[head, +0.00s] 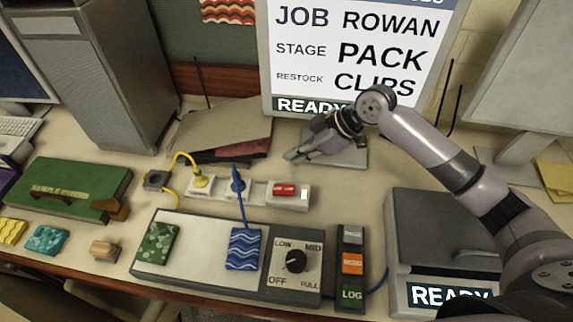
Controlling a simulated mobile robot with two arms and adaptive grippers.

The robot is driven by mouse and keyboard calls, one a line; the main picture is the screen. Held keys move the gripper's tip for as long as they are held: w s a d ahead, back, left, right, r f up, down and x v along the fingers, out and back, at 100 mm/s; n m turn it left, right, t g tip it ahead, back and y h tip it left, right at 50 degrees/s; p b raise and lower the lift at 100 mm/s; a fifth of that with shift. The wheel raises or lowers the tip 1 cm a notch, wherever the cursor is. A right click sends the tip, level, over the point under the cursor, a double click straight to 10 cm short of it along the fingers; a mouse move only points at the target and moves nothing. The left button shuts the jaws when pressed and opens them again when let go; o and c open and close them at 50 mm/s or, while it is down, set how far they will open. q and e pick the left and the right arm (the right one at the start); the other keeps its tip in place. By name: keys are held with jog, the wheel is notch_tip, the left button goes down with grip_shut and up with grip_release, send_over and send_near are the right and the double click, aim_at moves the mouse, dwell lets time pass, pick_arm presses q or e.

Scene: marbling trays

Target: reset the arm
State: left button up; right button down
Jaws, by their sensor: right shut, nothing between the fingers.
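My right arm comes in from the right side of the head view. My right gripper (297,155) hangs over the back of the table, just below the big sign and above the red-switch end of the white strip. Its fingers are together and hold nothing. I cannot tell from this view how high it is above the table. My left gripper is not in view.
A white strip with a red switch (284,190) lies in front of the gripper. A panel with a dial (295,261) and a button column (352,263) stand nearer. A grey box (430,235) is at right, a green case (75,187) at left. The sign (350,50) stands behind.

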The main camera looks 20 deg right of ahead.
jog(key=shift+s+d+r, duration=0.1)
jog(key=shift+d+r, duration=0.1)
jog(key=shift+r, duration=0.2)
